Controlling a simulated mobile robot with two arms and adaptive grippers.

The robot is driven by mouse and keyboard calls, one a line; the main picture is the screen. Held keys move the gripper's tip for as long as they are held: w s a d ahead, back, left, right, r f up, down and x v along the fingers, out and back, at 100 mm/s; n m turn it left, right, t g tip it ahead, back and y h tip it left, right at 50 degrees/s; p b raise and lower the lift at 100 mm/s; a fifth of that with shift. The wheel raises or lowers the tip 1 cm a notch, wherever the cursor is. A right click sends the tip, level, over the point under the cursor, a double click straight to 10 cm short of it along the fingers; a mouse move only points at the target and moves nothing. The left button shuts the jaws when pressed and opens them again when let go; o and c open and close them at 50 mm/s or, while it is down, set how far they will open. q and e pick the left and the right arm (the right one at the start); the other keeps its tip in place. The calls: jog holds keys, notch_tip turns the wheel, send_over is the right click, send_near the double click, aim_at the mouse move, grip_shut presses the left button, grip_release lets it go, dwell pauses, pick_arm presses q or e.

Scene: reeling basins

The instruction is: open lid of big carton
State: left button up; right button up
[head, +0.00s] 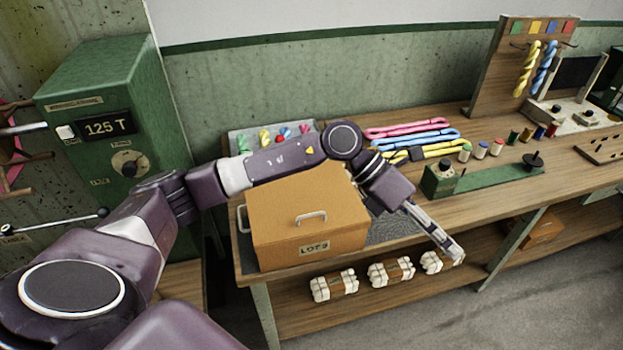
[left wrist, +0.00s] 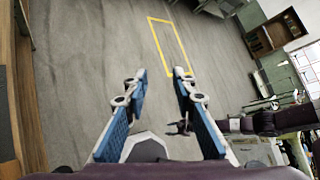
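The big carton (head: 290,205) is a brown box with a "LOT 3" label on its front, standing on the left end of the workbench. Its lid looks shut, and a pale handle (head: 311,217) sits on it near the front edge. My left arm passes over the back of the carton and hides part of it. My left gripper (head: 455,250) is to the right of the carton, apart from it, past the bench's front edge. In the left wrist view its two fingers (left wrist: 160,73) are spread with nothing between them. A dark gripper, seemingly my right one (left wrist: 180,128), shows small there.
A tray (head: 236,143) of coloured skeins lies behind the carton. Coloured ropes (head: 410,132), spools and a green device (head: 480,178) stand along the bench (head: 520,200). White bundles (head: 390,271) lie on the lower shelf. A green cabinet (head: 110,110) stands left. The floor in front is clear.

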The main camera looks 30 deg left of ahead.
pick_arm(q)
jog(key=shift+w+a+f+n+g+y+b, duration=0.2)
jog(key=shift+a+f+y, duration=1.1)
jog(key=shift+a, duration=3.65)
jog(key=shift+w+a+f+g+y+b, duration=0.45)
jog(key=shift+a+y, duration=1.85)
jog(key=shift+a, duration=2.6)
jog(key=shift+a+f+n+g+y+b, duration=0.1)
jog(key=shift+a+f+y+b, duration=0.5)
jog(key=shift+a+y, duration=2.8)
jog(key=shift+a+f+h+b, duration=0.55)
jog(key=shift+f+b, duration=0.35)
jog(key=shift+f, duration=0.55)
jog(key=shift+a+f+h+b, duration=0.5)
jog(key=shift+f+b, duration=0.35)
jog(key=shift+f, duration=0.55)
jog(key=shift+a+f+h+b, duration=0.5)
jog(key=shift+f+b, duration=0.4)
jog(key=shift+f, duration=0.55)
grip_shut()
